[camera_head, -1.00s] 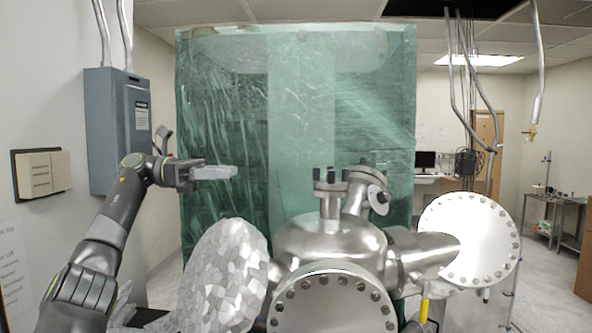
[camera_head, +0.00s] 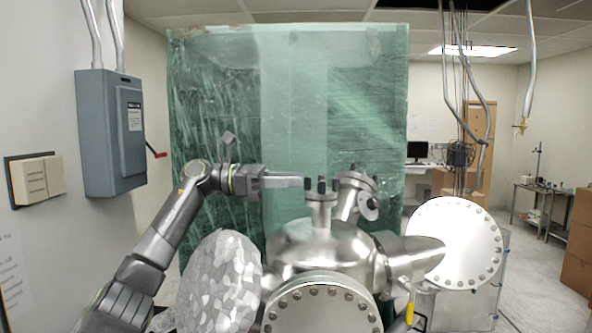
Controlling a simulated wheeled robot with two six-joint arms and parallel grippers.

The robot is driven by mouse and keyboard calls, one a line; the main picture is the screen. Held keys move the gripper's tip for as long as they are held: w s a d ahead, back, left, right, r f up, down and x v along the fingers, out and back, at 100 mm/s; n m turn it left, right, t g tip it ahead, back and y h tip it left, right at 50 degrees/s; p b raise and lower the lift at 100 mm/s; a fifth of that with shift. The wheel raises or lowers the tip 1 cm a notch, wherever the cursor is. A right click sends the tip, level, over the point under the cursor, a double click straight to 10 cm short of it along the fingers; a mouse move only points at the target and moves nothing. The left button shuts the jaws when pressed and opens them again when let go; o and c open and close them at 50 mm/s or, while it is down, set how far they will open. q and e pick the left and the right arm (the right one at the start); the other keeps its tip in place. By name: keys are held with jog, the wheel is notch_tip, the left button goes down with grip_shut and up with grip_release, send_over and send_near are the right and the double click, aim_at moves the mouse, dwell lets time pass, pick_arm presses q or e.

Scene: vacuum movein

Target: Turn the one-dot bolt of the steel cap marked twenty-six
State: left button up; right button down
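A steel vacuum chamber (camera_head: 318,247) stands in front of me with several round caps. A small top port (camera_head: 320,205) carries dark bolts around its cap, and a tilted port (camera_head: 350,200) stands beside it. A large bolted cap (camera_head: 320,308) faces me at the bottom, and another large cap (camera_head: 456,243) is on the right. No number or dot marks are readable, so I cannot tell which cap is twenty-six. My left gripper (camera_head: 298,182) points right, with its pale fingertips close to the top port's bolts. Contact and finger gap cannot be told. My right gripper is not in view.
A faceted silvery disc (camera_head: 219,283) stands left of the chamber, close below my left arm. A green translucent sheet (camera_head: 220,110) stands behind. A grey wall box (camera_head: 109,132) is on the left. A yellow handle (camera_head: 410,312) sits low at the right of the chamber.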

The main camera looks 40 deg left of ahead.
pick_arm(q)
jog(key=shift+w+d+f, duration=0.1)
jog(key=shift+w+d, duration=0.4)
jog(key=shift+d, duration=0.05)
jog(key=shift+c, duration=0.4)
grip_shut()
